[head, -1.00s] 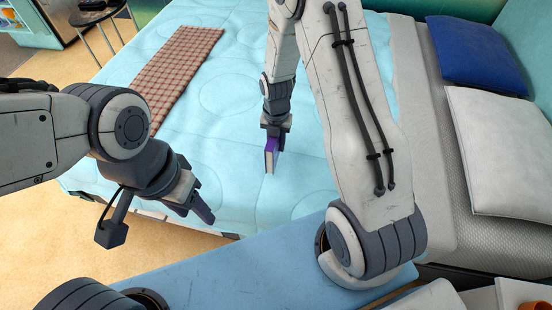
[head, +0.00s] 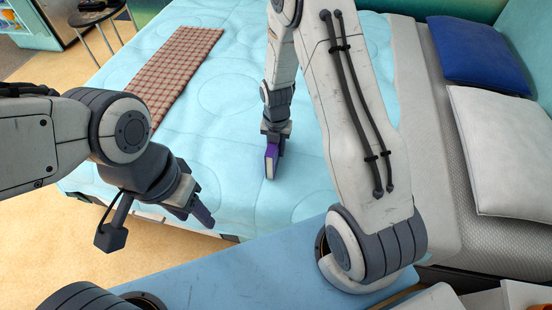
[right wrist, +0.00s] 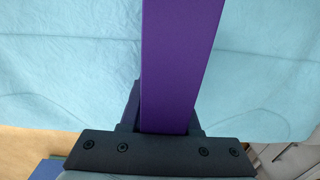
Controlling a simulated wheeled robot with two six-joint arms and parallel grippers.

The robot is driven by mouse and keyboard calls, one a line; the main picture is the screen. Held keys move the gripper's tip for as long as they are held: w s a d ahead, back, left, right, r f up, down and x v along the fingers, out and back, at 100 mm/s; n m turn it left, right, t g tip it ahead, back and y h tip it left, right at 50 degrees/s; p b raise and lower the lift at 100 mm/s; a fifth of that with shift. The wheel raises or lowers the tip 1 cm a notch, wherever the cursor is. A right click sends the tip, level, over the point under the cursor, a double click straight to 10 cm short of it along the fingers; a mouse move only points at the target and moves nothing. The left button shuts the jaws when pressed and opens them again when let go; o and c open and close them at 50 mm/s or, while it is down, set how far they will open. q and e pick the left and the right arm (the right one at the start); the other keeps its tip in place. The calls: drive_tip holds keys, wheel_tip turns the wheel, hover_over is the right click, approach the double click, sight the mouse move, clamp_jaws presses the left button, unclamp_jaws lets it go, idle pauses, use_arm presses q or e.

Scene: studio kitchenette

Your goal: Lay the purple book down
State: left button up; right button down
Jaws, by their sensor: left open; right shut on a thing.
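The purple book (head: 271,161) is upright in my right gripper (head: 275,140), over or at the light blue bed cover (head: 225,95). I cannot tell whether its lower edge touches the cover. In the right wrist view the book (right wrist: 181,60) shows as a long purple face rising from between the jaws (right wrist: 165,125), which are shut on it. The blue cover (right wrist: 65,65) lies behind it. My left gripper (head: 200,214) is open and empty, beside the bed's near left edge and apart from the book.
A checked runner (head: 180,70) lies on the bed to the left of the book. A blue pillow (head: 475,50) and a white pillow (head: 500,150) are at the right. A dark stool (head: 97,14) stands at the back left. The cover around the book is clear.

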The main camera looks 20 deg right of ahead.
drive_tip(key=shift+f, duration=0.45)
drive_tip(key=c, duration=0.6)
unclamp_jaws()
drive_tip(key=shift+o, duration=0.2)
drive_tip(key=shift+r, duration=0.15)
